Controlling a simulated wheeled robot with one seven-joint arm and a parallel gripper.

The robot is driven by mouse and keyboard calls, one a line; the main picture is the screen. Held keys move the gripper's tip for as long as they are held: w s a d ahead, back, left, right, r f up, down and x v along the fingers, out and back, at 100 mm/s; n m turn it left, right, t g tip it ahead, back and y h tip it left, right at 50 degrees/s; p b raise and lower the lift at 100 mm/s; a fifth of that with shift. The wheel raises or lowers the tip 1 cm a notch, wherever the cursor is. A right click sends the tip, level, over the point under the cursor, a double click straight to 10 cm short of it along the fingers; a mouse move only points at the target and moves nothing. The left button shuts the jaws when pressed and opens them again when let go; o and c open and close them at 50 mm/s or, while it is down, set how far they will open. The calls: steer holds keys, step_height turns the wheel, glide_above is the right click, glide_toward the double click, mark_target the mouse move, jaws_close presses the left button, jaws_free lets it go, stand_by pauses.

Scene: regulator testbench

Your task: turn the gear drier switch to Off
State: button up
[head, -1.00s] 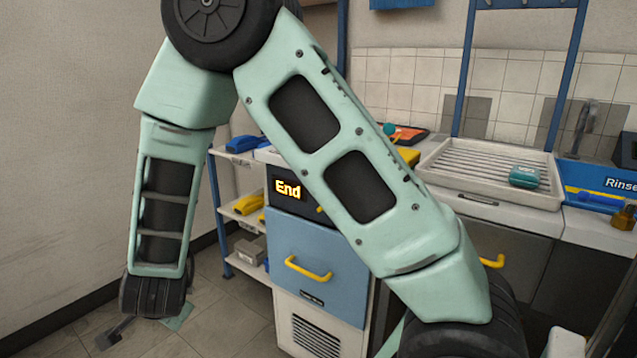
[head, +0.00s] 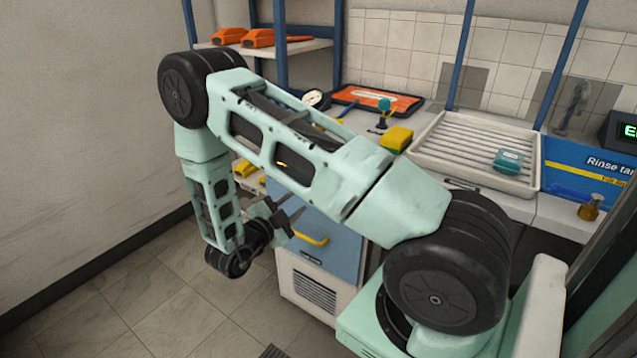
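The cabinet with a blue front (head: 335,243) and a yellow handle (head: 310,238) stands in the middle, partly behind my arm. Its "End" display, lit in the earlier frame, is hidden behind my arm now. A small yellow piece (head: 282,165) shows through an opening in my arm; I cannot tell whether it is the switch or part of the display. The switch's setting cannot be read. My gripper (head: 285,216) is in front of the cabinet's left side, left of the handle and below the panel height. Its fingers are small and dark, so their opening is unclear. I see nothing held.
A white ribbed tray (head: 432,152) holds a teal item (head: 508,160). A yellow block (head: 396,139), an orange tray (head: 378,99) and a gauge (head: 316,98) are on the counter. A shelf (head: 305,47) carries orange tools. The floor at left is clear.

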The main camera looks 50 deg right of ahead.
steer(key=w+d, duration=0.1)
steer(key=d, duration=1)
steer(key=shift+d+p, duration=0.3)
jaws_close()
